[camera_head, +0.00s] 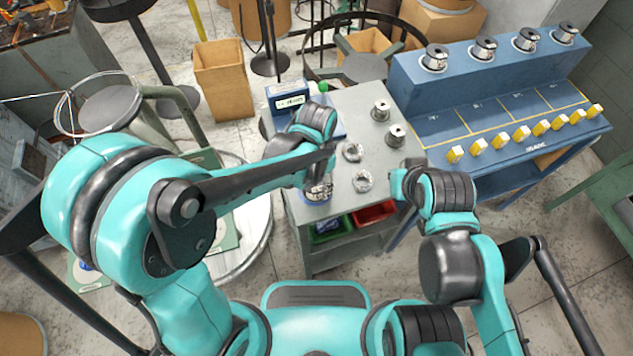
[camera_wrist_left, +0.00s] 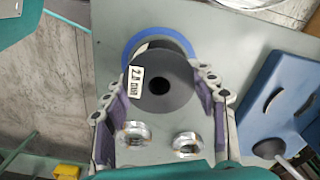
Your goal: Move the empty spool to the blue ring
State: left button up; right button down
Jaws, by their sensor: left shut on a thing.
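The spool (camera_wrist_left: 172,95) is dark grey with a central hole and a white "2.0 mm" label. My left gripper (camera_wrist_left: 162,105) is shut on it, with a purple-padded finger on each side. The blue ring (camera_wrist_left: 148,42) lies on the grey bench top and shows past the upper edge of the spool, off-centre from it in the wrist view. Whether the spool touches the bench is hidden. In the head view the spool (camera_head: 319,190) is partly covered by my left wrist, at the bench's front left.
Two wire coils (camera_head: 352,152) (camera_head: 362,180) lie right of my left gripper. A blue boxed device (camera_head: 288,99) stands behind. Green and red bins (camera_head: 373,214) sit below the top. A blue rack (camera_head: 490,120) stands right.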

pick_arm(q)
jog(key=shift+r, duration=0.1)
jog(key=shift+f, duration=0.2)
jog(key=o, duration=1.2)
jog(key=shift+r, duration=0.1)
